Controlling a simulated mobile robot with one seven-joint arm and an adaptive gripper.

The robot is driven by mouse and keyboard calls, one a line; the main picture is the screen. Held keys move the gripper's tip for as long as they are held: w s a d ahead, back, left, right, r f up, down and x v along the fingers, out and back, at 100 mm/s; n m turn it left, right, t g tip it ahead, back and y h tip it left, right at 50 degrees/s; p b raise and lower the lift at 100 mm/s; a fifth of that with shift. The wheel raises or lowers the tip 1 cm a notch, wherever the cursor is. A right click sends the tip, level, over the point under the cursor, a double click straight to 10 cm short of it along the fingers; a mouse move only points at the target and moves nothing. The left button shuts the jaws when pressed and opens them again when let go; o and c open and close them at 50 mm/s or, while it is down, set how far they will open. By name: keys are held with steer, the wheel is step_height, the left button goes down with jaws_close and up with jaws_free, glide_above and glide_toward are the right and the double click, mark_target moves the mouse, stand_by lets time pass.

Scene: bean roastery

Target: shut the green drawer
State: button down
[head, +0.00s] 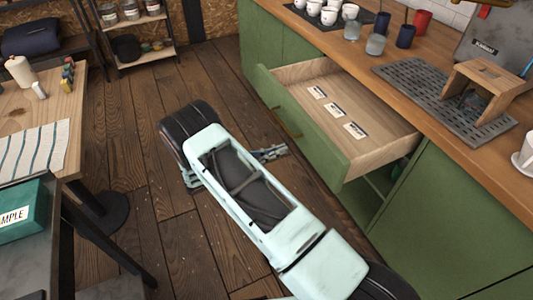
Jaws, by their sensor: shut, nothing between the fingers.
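The green drawer (312,145) is pulled well out of the green cabinet under the wooden counter at the right. Its pale wooden inside shows three white labels lying on the bottom, and a brass handle (287,121) is on its green front. My gripper (276,152) is partly hidden under my pale green arm. Its visible fingers are shut and empty, pointing right toward the drawer front. It appears just to the left of the front with a small gap in the picture; its exact height and distance are hard to tell.
The counter (450,155) holds a grey drip mat (428,92), a wooden stand (487,85) and several cups. At the left stand a wooden table (62,108) and a dark table with a green box (22,212).

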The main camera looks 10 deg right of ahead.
steer(key=x, duration=0.6)
steer(key=shift+w+d, duration=0.1)
steer(key=shift+d, duration=0.25)
steer(key=b, duration=0.8)
glide_toward(371, 125)
steer(key=w+d+r, duration=0.1)
steer(key=d, duration=0.1)
steer(key=d+r, duration=0.2)
steer(key=d, duration=0.1)
steer(key=w+d+r, duration=0.1)
steer(key=d, duration=0.2)
steer(key=shift+w+d+r, duration=0.1)
steer(key=shift+w+r, duration=0.2)
steer(key=shift+w, duration=0.05)
steer(key=shift+w+d, duration=0.15)
steer(key=shift+d, duration=0.4)
steer(key=shift+d+r, duration=0.1)
steer(key=shift+r, duration=0.1)
